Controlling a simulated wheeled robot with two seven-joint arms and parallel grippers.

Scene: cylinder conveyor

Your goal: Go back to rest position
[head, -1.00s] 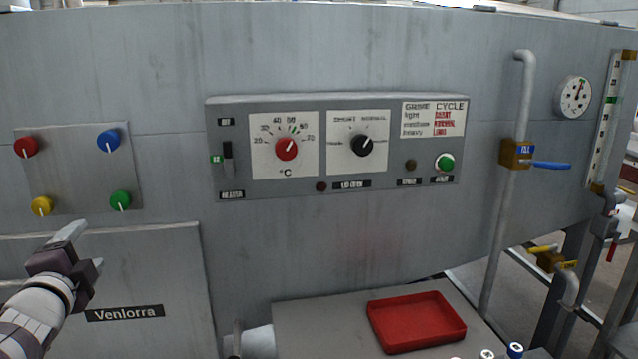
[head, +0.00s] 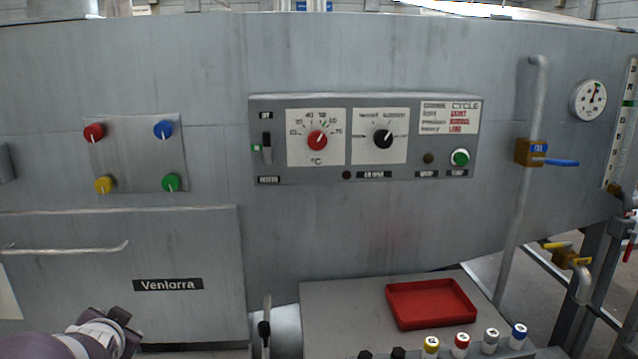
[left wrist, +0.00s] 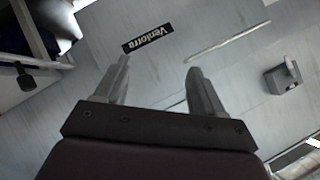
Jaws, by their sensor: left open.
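My left gripper (left wrist: 158,85) is open and empty in the left wrist view. Its two fingers stand apart in front of the grey machine front, with the Venlorra label (left wrist: 147,38) beyond them. In the head view my left wrist shows at the bottom left, below the Venlorra label (head: 168,285), and the fingers are hidden or out of frame. My right gripper is not in view.
The grey machine carries a control panel (head: 365,138) and a plate with coloured knobs (head: 137,153). A door handle (head: 65,248) sticks out at left. A red tray (head: 432,304) and several coloured-cap bottles (head: 461,345) are at lower right. A pipe with a blue-handled valve (head: 545,155) stands at right.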

